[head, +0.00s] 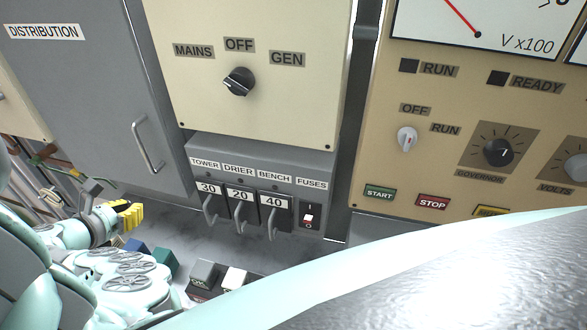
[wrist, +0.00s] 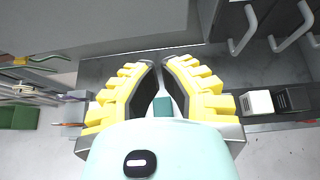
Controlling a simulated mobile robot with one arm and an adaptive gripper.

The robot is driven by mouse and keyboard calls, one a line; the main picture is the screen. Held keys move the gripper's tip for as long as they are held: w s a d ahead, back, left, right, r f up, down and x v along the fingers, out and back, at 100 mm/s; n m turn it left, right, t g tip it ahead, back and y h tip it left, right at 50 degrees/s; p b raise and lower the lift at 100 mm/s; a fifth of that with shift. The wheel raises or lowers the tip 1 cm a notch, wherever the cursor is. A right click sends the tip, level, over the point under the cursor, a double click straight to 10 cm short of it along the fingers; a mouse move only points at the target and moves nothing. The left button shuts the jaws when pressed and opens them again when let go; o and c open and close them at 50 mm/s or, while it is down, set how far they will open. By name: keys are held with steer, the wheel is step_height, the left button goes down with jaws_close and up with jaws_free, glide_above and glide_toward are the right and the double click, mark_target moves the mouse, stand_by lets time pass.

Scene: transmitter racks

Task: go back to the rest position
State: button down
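My gripper (head: 125,212) shows at the lower left of the head view, in front of the grey distribution cabinet and above the counter. In the wrist view, its two yellow ribbed fingers with black inner pads (wrist: 158,64) lean towards each other, with a narrow gap between the tips. I see nothing held between them. A small teal piece (wrist: 163,106) shows between the finger bases; I cannot tell whether it is part of my gripper. The fingertips appear clear of the panels.
The distribution cabinet's handle (head: 147,145) sticks out. Blocks, including a green one (head: 165,263) and a white one (head: 234,279), lie on the counter. Pipes (head: 42,165) run at far left.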

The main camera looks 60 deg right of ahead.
steer(key=shift+s+a+r, duration=0.3)
steer(key=shift+a, duration=0.2)
